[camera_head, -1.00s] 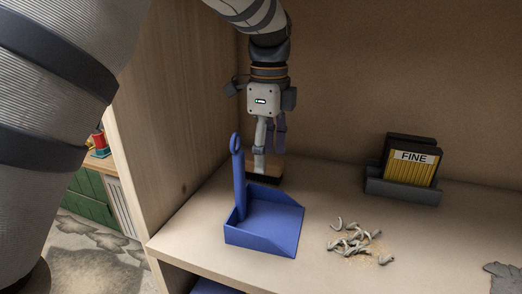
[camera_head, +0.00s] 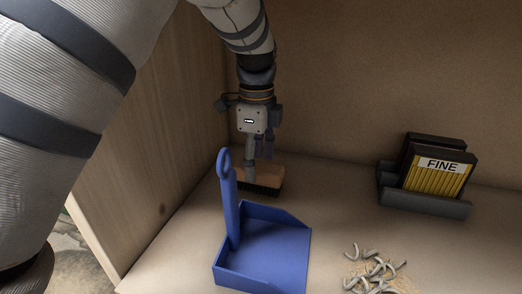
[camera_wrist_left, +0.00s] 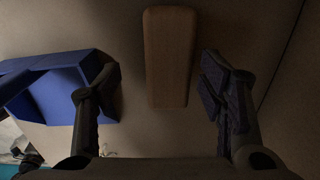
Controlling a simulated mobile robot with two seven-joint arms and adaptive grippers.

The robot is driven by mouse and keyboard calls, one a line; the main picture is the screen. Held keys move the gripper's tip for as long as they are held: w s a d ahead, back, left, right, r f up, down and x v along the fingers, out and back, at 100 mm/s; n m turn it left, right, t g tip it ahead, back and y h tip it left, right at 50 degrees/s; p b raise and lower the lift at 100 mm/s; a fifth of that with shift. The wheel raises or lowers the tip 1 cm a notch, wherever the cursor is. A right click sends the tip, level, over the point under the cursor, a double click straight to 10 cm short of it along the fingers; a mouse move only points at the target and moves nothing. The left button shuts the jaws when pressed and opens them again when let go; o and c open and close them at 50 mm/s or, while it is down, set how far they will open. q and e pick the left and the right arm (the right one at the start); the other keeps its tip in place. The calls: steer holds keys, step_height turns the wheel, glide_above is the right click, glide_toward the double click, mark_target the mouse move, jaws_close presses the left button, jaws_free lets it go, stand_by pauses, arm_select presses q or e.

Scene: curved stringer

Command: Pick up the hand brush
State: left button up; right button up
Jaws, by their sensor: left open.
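The hand brush (camera_head: 268,180) has a wooden back and dark bristles and stands on the shelf board behind the blue dustpan. My left gripper (camera_head: 259,160) points down just above it, partly covering it in the head view. In the left wrist view the brush's wooden back (camera_wrist_left: 169,57) lies between the two fingers of my left gripper (camera_wrist_left: 160,88), with a gap on each side. The left gripper is open and empty. My right gripper is not in view.
The blue dustpan (camera_head: 270,262) with its upright handle stands close in front of the brush. Wood shavings (camera_head: 372,270) lie to its right. A dark holder (camera_head: 425,203) with a "FINE" pack (camera_head: 437,177) stands at the right. A wooden side wall (camera_head: 160,170) is close on the left.

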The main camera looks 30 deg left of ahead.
mark_target(257, 169)
arm_select(q)
step_height(257, 169, down, 4)
steer(key=shift+r, duration=0.1)
steer(key=c, duration=1.4)
steer(key=shift+o, duration=0.2)
steer(key=shift+r, duration=0.1)
step_height(257, 169, up, 10)
steer(key=shift+f, duration=0.25)
steer(key=shift+w+r, duration=0.1)
steer(key=shift+r, duration=0.1)
steer(key=shift+w+a, duration=0.1)
steer(key=shift+w, duration=0.05)
